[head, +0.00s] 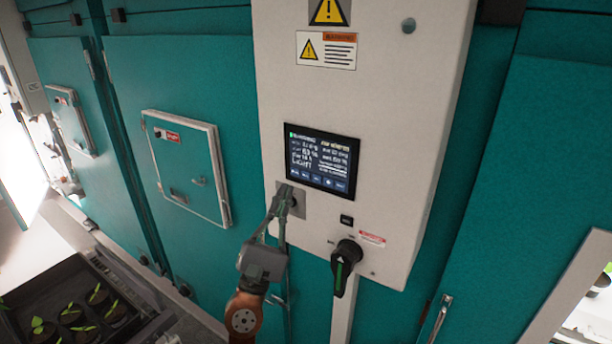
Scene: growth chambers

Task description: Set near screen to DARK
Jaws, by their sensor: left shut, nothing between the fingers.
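The near screen (321,161) is a dark display on the pale control box (377,80). Its large text at the lower left appears to read LIGHT, and a row of small blue buttons runs along its bottom edge. My left gripper (285,192) is shut and empty. Its fingertips are just below the screen's lower left corner, in front of a small grey plate (299,204) with a dark round part. The fingers partly hide that plate. I cannot tell whether they touch it. My right gripper is not in view.
A black rotary switch (346,266) with a green mark sits below the screen. Teal chamber doors (190,75) stand either side of the box. A small hatch (187,165) is at left. A black tray (50,286) of potted seedlings is at lower left.

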